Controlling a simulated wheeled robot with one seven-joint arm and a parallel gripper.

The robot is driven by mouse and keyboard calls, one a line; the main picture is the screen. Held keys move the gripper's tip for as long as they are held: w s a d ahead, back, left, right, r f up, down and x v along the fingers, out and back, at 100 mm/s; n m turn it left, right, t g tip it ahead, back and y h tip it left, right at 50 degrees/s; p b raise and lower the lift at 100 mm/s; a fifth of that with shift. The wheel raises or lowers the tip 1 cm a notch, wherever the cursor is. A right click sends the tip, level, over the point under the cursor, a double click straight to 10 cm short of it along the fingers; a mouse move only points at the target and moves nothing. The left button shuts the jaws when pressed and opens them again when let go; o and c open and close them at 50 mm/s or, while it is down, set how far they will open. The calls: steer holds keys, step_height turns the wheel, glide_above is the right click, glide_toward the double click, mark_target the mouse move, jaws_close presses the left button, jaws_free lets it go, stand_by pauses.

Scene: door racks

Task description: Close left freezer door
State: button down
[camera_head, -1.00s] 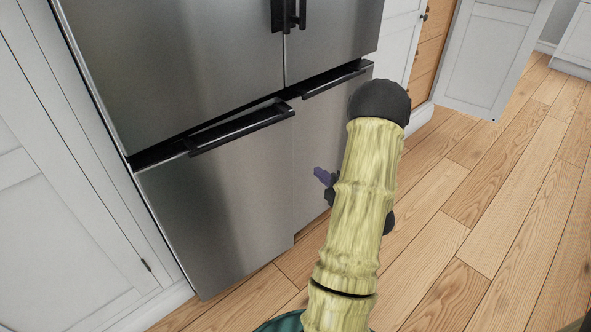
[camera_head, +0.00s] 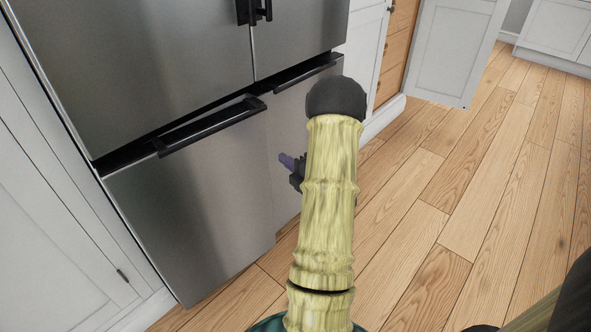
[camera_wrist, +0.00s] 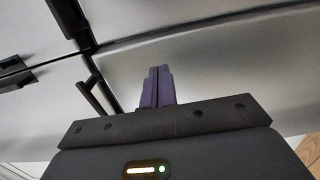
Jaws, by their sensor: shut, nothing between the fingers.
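The left freezer door (camera_head: 190,205) is the lower left steel panel of the fridge, with a dark bar handle (camera_head: 210,126) along its top. Its right edge stands forward of the right freezer door (camera_head: 287,120), so it looks slightly ajar. My gripper (camera_head: 286,160) shows only its purple fingertips and a dark part, just right of that edge; my arm hides the rest. I cannot tell whether it touches the door. In the wrist view my gripper (camera_wrist: 157,87) has its purple fingers together, empty, before a steel panel (camera_wrist: 210,75).
The upper fridge doors (camera_head: 130,70) are above, with dark handles (camera_head: 254,10). A white cabinet (camera_head: 50,240) stands close on the left. An open white cabinet door (camera_head: 455,55) reaches out at the back right. The wood floor (camera_head: 430,215) on the right is clear.

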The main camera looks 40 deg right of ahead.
mark_target(264, 145)
steer(key=w+b, duration=0.1)
steer(key=w, duration=0.6)
steer(key=shift+w+b, duration=0.25)
steer(key=shift+b, duration=0.15)
